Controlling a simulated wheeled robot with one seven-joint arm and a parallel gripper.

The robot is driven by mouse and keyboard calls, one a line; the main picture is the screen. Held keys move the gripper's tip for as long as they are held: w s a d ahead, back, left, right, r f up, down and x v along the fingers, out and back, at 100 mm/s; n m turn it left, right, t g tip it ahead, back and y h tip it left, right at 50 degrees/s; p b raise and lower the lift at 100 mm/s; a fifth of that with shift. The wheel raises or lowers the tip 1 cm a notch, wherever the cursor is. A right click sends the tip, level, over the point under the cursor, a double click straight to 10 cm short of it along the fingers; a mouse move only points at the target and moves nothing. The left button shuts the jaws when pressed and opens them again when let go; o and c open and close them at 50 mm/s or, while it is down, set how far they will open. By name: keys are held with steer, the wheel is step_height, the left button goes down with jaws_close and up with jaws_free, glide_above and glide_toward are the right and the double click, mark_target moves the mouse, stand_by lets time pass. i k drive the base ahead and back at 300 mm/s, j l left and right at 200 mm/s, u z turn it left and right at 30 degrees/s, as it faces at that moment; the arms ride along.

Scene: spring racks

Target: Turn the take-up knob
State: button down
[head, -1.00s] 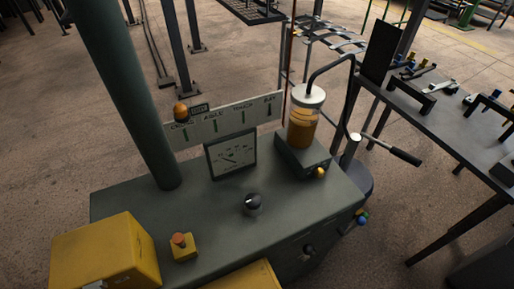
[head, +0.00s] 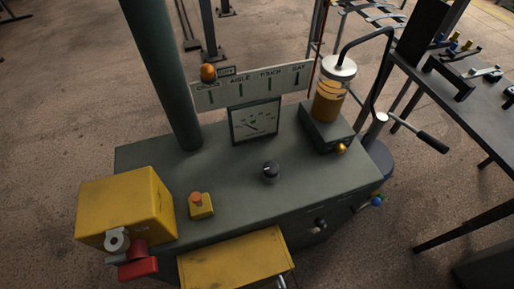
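A round dark knob with a pale mark on its top (head: 271,172) stands on the grey-green console top (head: 230,185), in front of a square dial gauge (head: 254,122). A second small dark knob (head: 320,223) sits on the console's front face. No label naming either as the take-up knob can be read. The gauge has a white face and a dark needle. My gripper is not in view, and nothing touches the knobs.
A yellow box (head: 125,205) with a red part (head: 137,265) stands left. A yellow-based button (head: 201,205), a green post (head: 165,75) and an oil jar (head: 332,92) stand on the console. A black-gripped lever (head: 432,141) juts right. A yellow housing (head: 235,260) sits in front.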

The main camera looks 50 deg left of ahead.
mark_target(271, 169)
steer(key=i+l+u, duration=0.15)
steer(key=l+u, duration=0.25)
steer(key=i+l+u, duration=0.15)
steer(key=l+u, duration=0.65)
steer(key=i+j, duration=0.05)
